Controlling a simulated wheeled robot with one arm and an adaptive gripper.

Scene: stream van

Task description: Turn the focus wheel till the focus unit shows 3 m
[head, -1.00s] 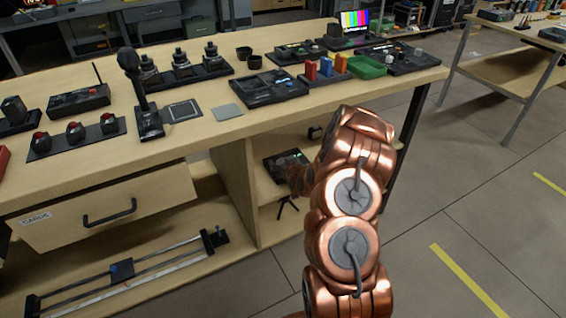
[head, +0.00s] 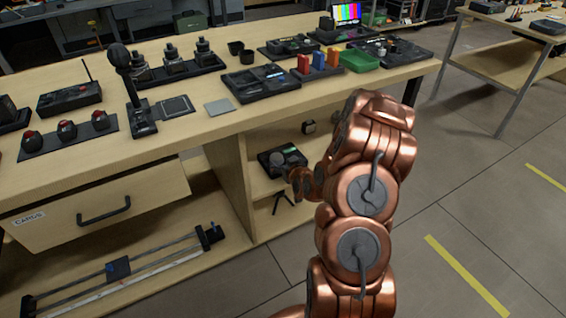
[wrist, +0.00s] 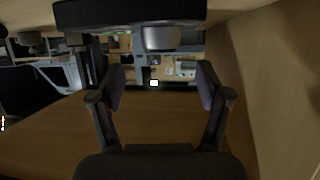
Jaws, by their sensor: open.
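A dark flat unit (head: 296,154) sits on the open shelf under the table in the head view. It looks like the focus unit, with a grey round knob (head: 277,159) at its left that looks like the wheel. I cannot read a distance on it. In the wrist view a black box (wrist: 128,14) with a grey round knob (wrist: 162,38) is at the top, just beyond my fingertips. My gripper (wrist: 161,70) is open, with nothing held between its fingers. It appears apart from the knob. In the head view my wrist reaches the shelf, and the fingers are hard to make out.
The tabletop (head: 60,165) above the shelf carries several control panels and a microphone. A drawer marked CARDS (head: 100,205) is left of the shelf opening. A small dark object (head: 309,127) is deeper on the shelf. A wooden panel (wrist: 275,80) fills the wrist view's right side.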

